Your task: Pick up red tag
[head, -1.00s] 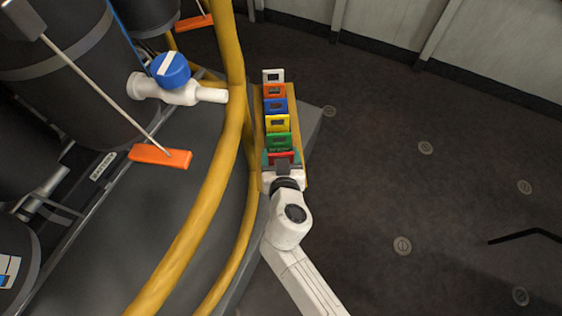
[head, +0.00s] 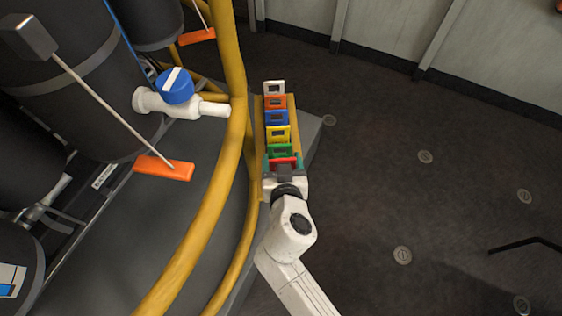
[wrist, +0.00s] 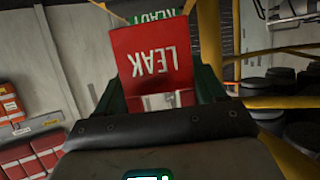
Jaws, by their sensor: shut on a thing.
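The red tag (wrist: 150,55) fills the upper middle of the wrist view, with the word LEAK on it upside down. In the head view only a red strip of the tag (head: 283,161) shows at the near end of the tag row. My gripper (head: 284,167) is shut on the red tag, with its green fingers on either side of it. In the wrist view my gripper (wrist: 165,98) has the tag's lower part between its fingers. A green tag (head: 280,151) stands just behind the red one; its lettering shows behind the red tag in the wrist view.
Yellow (head: 278,134), blue (head: 276,118), orange (head: 275,102) and white (head: 274,87) tags stand in a row on a yellow rack (head: 297,137). A yellow rail (head: 237,95) runs close on the left. A white valve with a blue knob (head: 174,88) is beyond it. Floor on the right is mostly clear.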

